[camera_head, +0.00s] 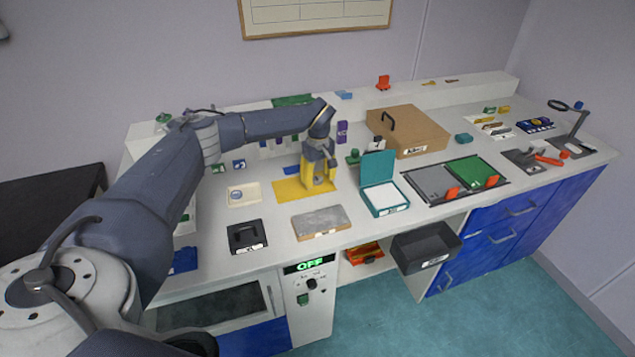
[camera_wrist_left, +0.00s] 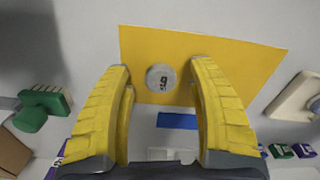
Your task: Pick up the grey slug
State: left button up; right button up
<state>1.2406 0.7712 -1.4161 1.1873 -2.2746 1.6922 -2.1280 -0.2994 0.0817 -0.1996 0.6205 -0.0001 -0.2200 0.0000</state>
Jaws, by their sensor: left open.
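The grey slug (camera_wrist_left: 161,78) is a small round disc with a dark mark on its face. It lies on the yellow mat (camera_wrist_left: 245,62), between my left fingertips as seen in the left wrist view. In the head view the yellow mat (camera_head: 288,191) shows but I cannot make out the slug; my gripper covers that part. My left gripper (camera_head: 319,183) points down over the mat, its yellow fingers open on either side of the slug. I see no contact with the slug. My right gripper is not in view.
A teal open box (camera_head: 371,199) stands right of the mat, with a grey slab (camera_head: 320,222) in front. A white tray (camera_head: 235,195) and a black square item (camera_head: 247,238) lie to the left. A brown case (camera_head: 420,128) stands behind right.

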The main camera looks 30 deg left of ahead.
pick_arm(q)
jog(key=shift+f, duration=0.35)
jog(key=shift+c, duration=0.2)
